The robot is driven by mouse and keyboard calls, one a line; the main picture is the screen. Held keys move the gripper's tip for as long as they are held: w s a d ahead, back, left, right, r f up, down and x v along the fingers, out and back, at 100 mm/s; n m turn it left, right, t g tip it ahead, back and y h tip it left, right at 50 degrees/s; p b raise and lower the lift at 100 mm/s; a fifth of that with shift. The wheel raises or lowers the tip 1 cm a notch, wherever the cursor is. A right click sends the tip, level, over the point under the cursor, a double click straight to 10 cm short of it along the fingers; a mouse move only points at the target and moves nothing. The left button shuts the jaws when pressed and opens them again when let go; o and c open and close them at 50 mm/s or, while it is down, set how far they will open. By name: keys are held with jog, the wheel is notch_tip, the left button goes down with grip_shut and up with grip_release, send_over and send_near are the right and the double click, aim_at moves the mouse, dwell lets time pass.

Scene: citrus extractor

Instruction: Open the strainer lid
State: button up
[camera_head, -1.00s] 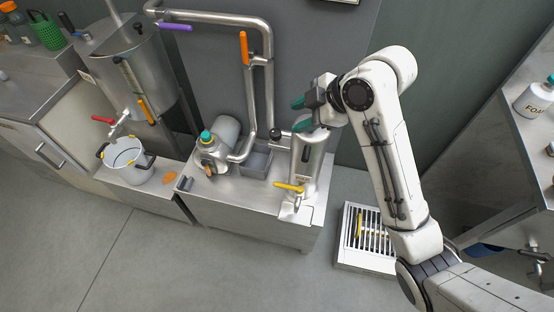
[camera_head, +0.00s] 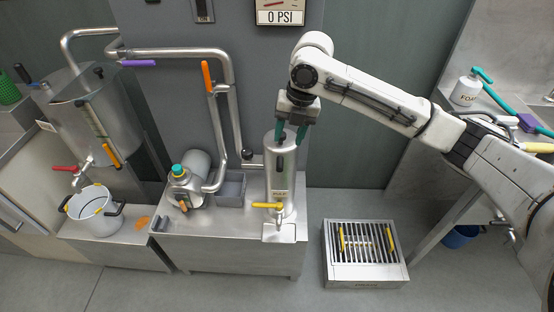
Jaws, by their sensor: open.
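The strainer (camera_head: 281,180) is an upright steel cylinder with a small label, standing at the right end of the low steel bench. Its lid is at the top (camera_head: 282,137), partly hidden by my fingers, and appears closed. My gripper (camera_head: 290,138) points down over the lid with two green fingers. The fingers are open and apart, with the tips at the height of the lid. I cannot tell whether they touch it.
A yellow-handled valve (camera_head: 268,206) is at the strainer's front. Pipes (camera_head: 225,110) and a pump (camera_head: 186,185) stand to the left. A gauge above (camera_head: 283,17) reads 0 PSI. A floor grate (camera_head: 362,250) lies right of the bench (camera_head: 225,245).

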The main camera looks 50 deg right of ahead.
aim_at(281, 161)
jog(key=f, duration=0.3)
jog(key=w+f, duration=0.1)
jog(key=f, duration=0.2)
jog(key=a+f, duration=0.1)
jog(key=f, duration=0.1)
jog(key=shift+w+f, duration=0.2)
jog(key=shift+f, duration=0.2)
grip_shut()
